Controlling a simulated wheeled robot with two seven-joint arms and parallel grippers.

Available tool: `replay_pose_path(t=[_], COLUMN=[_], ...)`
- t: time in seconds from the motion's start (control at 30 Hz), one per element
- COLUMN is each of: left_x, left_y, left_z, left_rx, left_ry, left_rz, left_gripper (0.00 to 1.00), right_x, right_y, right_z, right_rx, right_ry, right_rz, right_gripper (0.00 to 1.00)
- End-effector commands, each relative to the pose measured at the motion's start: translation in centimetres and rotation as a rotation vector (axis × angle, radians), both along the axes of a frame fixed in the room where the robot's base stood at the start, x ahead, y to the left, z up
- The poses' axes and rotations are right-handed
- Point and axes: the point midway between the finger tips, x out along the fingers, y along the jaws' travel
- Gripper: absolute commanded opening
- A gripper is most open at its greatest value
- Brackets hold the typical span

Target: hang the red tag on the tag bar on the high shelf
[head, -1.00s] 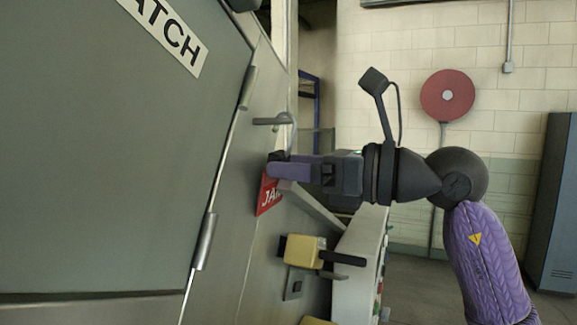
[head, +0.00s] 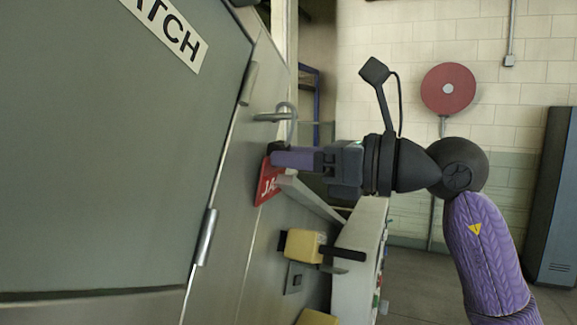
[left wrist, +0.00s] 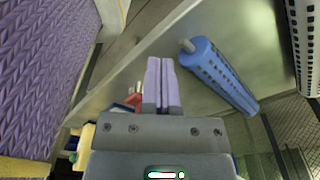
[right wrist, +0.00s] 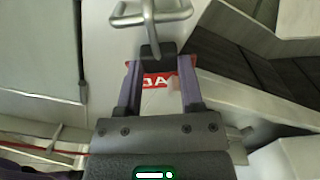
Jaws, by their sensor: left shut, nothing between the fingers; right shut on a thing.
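The red tag (head: 269,184) with white letters hangs below a dark block at the fingertips of my right gripper (head: 276,157). In the right wrist view, the tag (right wrist: 155,80) lies between the fingers of my right gripper (right wrist: 158,88), and the dark block (right wrist: 155,52) is at their tips. A curved metal hook (head: 292,120) rises above the block beside the tag bar (head: 268,117). In the right wrist view, the hook overlaps the bar (right wrist: 180,14); I cannot tell whether it goes around it. My left gripper (left wrist: 161,62) is shut and empty.
A large grey cabinet door (head: 110,170) fills the left of the head view. Yellow blocks with a black handle (head: 304,245) sit below the tag. A blue perforated cylinder (left wrist: 215,72) is right of my left fingers. A red disc (head: 448,90) is on the back wall.

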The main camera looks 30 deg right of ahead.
Motion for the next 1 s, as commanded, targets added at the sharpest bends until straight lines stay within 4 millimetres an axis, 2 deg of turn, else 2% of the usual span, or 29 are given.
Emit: replay_pose_path(t=[0.1, 0.4, 1.0], left_x=[0.0, 0.0, 0.0], left_y=[0.0, 0.0, 0.0], left_z=[0.9, 2.1, -0.1], left_rx=[0.0, 0.0, 0.0], left_ry=[0.0, 0.0, 0.001], left_rz=[0.0, 0.0, -0.001], left_gripper=[0.0, 0.0, 0.0], right_x=[0.0, 0.0, -3.0], right_y=[0.0, 0.0, -2.6], right_z=[1.0, 2.3, 2.0], right_rx=[0.0, 0.001, 0.001], right_ry=[0.0, -0.001, -0.001], right_rz=[0.0, 0.0, -0.002], right_gripper=[0.0, 0.0, 0.0])
